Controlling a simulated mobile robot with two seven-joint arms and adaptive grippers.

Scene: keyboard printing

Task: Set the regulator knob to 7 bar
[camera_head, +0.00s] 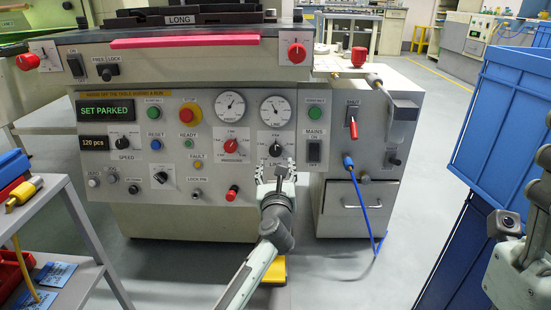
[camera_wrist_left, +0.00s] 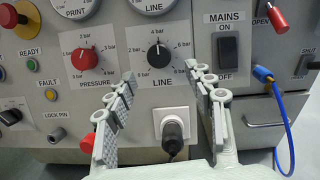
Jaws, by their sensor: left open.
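The black LINE knob (camera_head: 276,149) sits on a white bar scale on the machine's front panel. In the left wrist view the LINE knob (camera_wrist_left: 159,54) has its white mark pointing up, near the 4 bar label. The 6 bar and 8 bar labels are on its right. My left gripper (camera_head: 275,168) is open and empty, just below the knob in the head view. In the wrist view its fingers (camera_wrist_left: 161,76) stand to either side, below the knob, apart from it. A black round piece on a white plate (camera_wrist_left: 184,119) shows between the fingers.
The red PRESSURE knob (camera_wrist_left: 82,59) is left of the LINE knob. The MAINS switch (camera_wrist_left: 228,53) is on the right, with a blue hose (camera_wrist_left: 289,125) beyond. Round gauges (camera_head: 275,110) are above. Blue crates (camera_head: 515,95) and part of my right arm (camera_head: 508,262) are at right.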

